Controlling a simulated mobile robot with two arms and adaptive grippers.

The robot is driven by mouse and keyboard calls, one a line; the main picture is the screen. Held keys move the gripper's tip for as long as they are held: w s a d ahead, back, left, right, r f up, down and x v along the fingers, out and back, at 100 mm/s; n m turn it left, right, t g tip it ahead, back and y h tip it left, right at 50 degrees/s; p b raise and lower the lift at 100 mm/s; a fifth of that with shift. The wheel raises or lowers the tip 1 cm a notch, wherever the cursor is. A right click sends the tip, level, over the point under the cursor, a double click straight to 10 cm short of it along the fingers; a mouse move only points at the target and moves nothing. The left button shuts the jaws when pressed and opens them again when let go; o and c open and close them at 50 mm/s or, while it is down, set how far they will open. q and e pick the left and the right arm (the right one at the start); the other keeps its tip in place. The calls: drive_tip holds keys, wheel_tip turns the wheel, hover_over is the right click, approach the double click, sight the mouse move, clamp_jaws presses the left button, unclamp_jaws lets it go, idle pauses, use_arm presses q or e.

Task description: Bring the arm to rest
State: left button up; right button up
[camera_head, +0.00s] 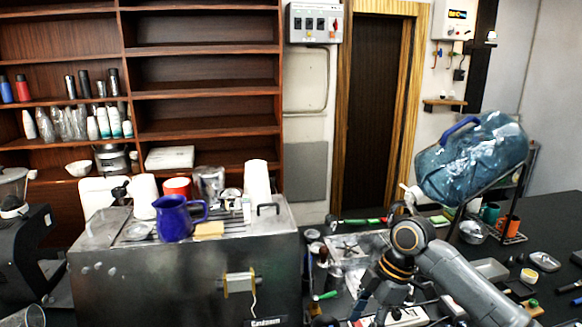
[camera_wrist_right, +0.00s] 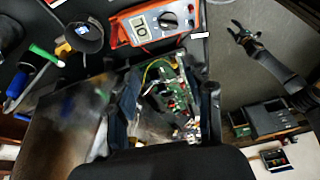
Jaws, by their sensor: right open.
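My right arm comes in from the lower right of the head view, bends at its elbow and points down. Its gripper (camera_head: 366,298) is over the dark, cluttered worktop, right of the steel brewer (camera_head: 180,285). In the right wrist view, the right gripper's (camera_wrist_right: 165,105) two fingers stand apart. A green circuit board (camera_wrist_right: 172,88) with wires shows between and beyond them; I cannot tell whether they touch it. My left gripper (camera_wrist_right: 243,36) shows at the upper right of the wrist view, its fingers spread and empty. It is not seen in the head view.
An orange multimeter (camera_wrist_right: 152,24) lies close to the right gripper. A blue water jug (camera_head: 472,158) stands tilted on a rack near the right arm's elbow. A blue pitcher (camera_head: 175,219) and cups stand on the brewer. Tools and small trays crowd the worktop.

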drive_tip(key=s+a+f+m+t, duration=0.1)
drive_tip(key=s+a+f+m, duration=0.25)
drive_tip(key=s+f, duration=0.4)
drive_tip(key=s+a+f+m+t, duration=0.1)
drive_tip(key=s+a+f+m, duration=0.25)
drive_tip(key=s+f, duration=0.4)
drive_tip(key=s+d+f+m+t+h, duration=0.2)
drive_tip(key=s+d+m+h, duration=0.2)
drive_tip(key=s+d+m, duration=0.8)
drive_tip(key=s+d+f+n+g+b, duration=0.15)
drive_tip(key=f+b, duration=0.25)
drive_tip(key=f, duration=1.3)
drive_tip(key=s+a+f+t+b, duration=0.1)
drive_tip(key=s+f+b, duration=0.2)
drive_tip(key=f, duration=1.4)
use_arm(q)
wheel_tip(320, 180, down, 12)
drive_tip(key=b, duration=0.5)
drive_tip(key=shift+s, duration=0.35)
use_arm(e)
drive_tip(key=s+d+f+g, duration=0.1)
drive_tip(key=s+d+f, duration=0.2)
drive_tip(key=s+f, duration=1.3)
wheel_tip(320, 180, down, 4)
drive_tip(key=shift+d+f+g, duration=0.1)
drive_tip(key=shift+d+g, duration=0.1)
drive_tip(key=shift+g, duration=0.15)
